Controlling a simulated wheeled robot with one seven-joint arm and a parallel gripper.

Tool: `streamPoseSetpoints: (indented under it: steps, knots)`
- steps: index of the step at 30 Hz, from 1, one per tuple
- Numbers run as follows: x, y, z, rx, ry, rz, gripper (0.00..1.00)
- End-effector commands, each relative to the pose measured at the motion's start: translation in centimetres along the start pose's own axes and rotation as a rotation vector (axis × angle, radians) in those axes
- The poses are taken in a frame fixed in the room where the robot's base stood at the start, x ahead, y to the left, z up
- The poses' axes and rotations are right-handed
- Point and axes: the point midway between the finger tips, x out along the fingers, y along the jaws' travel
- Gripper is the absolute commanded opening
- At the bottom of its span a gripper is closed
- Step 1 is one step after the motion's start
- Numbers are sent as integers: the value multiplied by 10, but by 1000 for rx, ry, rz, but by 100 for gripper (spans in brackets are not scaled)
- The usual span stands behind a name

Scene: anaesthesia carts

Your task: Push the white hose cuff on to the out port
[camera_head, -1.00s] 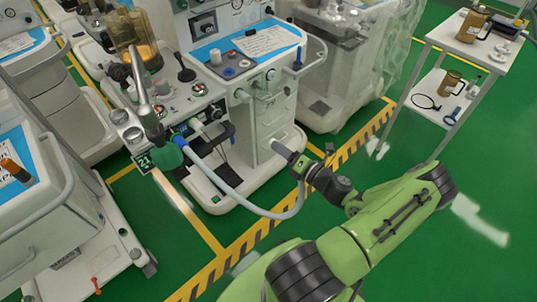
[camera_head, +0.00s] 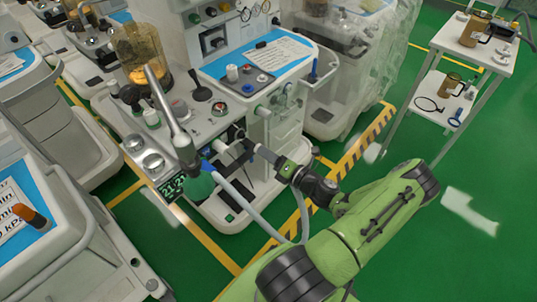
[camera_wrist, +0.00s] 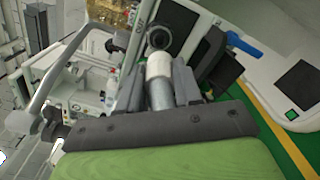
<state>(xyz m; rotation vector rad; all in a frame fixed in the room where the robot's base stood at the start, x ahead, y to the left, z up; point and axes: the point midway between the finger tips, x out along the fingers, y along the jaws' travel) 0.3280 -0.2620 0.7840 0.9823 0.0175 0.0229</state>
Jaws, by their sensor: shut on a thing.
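My gripper (camera_wrist: 158,88) is shut on the grey hose (camera_wrist: 160,97) just behind its white cuff (camera_wrist: 158,66). The cuff points away from my wrist. In the head view my gripper (camera_head: 252,152) is at the cart's front; the cuff is not clear there. The hose (camera_head: 245,205) hangs below.
The cart (camera_head: 285,125) carries a blue-topped shelf, knobs and an amber canister (camera_head: 140,50). A dark block (camera_wrist: 215,62) is right of the cuff. Open green floor lies right of my arm.

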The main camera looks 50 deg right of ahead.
Motion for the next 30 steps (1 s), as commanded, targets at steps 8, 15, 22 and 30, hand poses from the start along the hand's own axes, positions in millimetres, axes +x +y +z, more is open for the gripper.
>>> streamPoseSetpoints:
  steps: [8,15,22,30]
  knots:
    - [-1,0,1,2,-1,0,5]
    - [14,1,2,7,0,5,5]
    - [40,0,2,7,-1,4,5]
    - [55,0,2,8,-2,3,5]
